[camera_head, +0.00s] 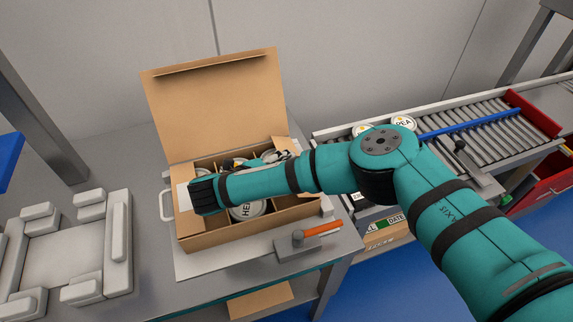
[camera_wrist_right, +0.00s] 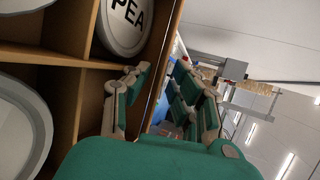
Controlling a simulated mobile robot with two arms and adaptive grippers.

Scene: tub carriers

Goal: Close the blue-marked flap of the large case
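The large cardboard case (camera_head: 245,231) stands on the workbench, with tubs in its compartments. Its large back flap (camera_head: 220,100) stands up, open. I make out no blue mark on it. My left gripper is out of view.
A grey moulded fixture (camera_head: 117,245) lies at left on the bench. An orange-handled tool (camera_head: 320,229) lies in front of the case. A roller conveyor (camera_head: 480,128) with a blue bar (camera_head: 470,125) runs at right, and a PEA tub (camera_head: 403,122) stands near it.

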